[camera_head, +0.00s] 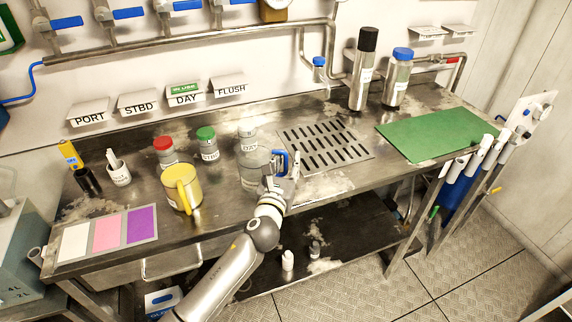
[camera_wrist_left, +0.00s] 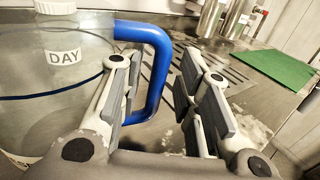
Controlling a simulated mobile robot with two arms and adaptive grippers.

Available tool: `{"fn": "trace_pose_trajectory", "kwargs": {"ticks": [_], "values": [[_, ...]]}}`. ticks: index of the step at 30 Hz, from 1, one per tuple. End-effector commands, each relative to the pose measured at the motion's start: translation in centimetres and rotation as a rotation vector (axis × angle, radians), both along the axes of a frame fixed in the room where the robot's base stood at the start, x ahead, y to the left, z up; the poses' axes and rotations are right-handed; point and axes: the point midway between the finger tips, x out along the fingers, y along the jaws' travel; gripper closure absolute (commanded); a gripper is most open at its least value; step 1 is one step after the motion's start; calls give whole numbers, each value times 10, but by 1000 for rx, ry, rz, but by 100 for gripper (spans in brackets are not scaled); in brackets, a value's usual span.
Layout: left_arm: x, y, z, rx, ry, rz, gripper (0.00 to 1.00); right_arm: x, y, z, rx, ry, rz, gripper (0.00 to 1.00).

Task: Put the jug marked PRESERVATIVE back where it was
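A clear jug (camera_head: 253,161) with a blue handle stands on the steel bench. In the left wrist view the jug (camera_wrist_left: 55,120) fills the left side, with its blue handle (camera_wrist_left: 158,75) towards the middle. Only an edge of a pale label shows low on it, and I cannot read PRESERVATIVE. My left gripper (camera_head: 283,172) is at the handle. In the left wrist view its fingers (camera_wrist_left: 157,105) are apart, one on each side of the handle's upright bar. A yellow jug (camera_head: 184,190) stands to the left; no marking on it is readable. My right gripper is not in view.
Bottles with red (camera_head: 164,150), green (camera_head: 207,144) and white (camera_head: 247,133) caps stand behind the jugs; the white-capped one reads DAY. A slotted drain (camera_head: 325,145) lies right of the clear jug, then a green mat (camera_head: 436,134). Tall metal bottles (camera_head: 363,70) stand behind.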

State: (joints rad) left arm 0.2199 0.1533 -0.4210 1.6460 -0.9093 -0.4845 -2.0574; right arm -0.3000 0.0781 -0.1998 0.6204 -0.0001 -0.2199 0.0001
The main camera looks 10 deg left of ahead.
Motion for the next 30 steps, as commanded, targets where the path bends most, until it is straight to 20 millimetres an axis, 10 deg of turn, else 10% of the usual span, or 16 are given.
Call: {"fn": "trace_pose_trajectory", "kwargs": {"ticks": [30], "values": [[-120,0,3,-1,-1,0,69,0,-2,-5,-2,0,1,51]]}}
